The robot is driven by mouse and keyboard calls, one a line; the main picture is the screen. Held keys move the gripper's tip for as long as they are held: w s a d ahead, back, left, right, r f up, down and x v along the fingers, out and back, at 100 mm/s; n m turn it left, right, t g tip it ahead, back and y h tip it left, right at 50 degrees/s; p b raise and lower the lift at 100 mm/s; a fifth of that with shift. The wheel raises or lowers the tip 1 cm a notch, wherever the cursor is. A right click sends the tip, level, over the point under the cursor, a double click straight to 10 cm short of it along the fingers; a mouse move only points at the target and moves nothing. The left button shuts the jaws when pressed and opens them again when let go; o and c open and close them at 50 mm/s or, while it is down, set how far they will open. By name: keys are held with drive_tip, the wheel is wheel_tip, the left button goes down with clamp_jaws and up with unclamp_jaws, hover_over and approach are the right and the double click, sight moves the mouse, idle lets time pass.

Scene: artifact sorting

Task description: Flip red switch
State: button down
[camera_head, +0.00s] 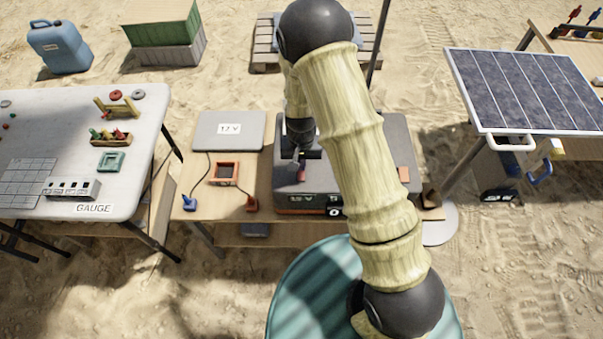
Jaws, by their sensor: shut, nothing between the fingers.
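A small red switch (301,175) sits on top of a dark grey box (285,192) on the wooden table in the middle. The box has small displays along its front edge. My gripper (299,160) points down over the box, shut and empty, with its tips right at the far side of the red switch. I cannot tell whether they touch it. My arm crosses in front of the box and hides its middle and part of its right side. The switch is small here, and its position is not clear.
A grey panel marked with a voltage (229,131), a red-orange frame (224,174), a blue plug (190,203) and a red plug (252,203) lie left of the box. A white table (140,150) stands at left, a solar panel (520,90) at right.

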drive_tip(key=shift+f+b, duration=0.5)
drive_tip(key=shift+f, duration=0.2)
idle(0.5)
drive_tip(key=shift+r+p, duration=2.85)
drive_tip(key=shift+r, duration=0.7)
drive_tip(key=s+d+r+t, duration=0.1)
drive_tip(key=s+d+r, duration=0.5)
drive_tip(key=r, duration=0.5)
drive_tip(key=s+d+r+t, duration=0.1)
drive_tip(key=s+d+r, duration=0.5)
drive_tip(key=r, duration=0.4)
drive_tip(key=shift+s+d+r+t, duration=0.25)
drive_tip(key=shift+d+r+t, duration=0.1)
drive_tip(key=shift+d, duration=0.45)
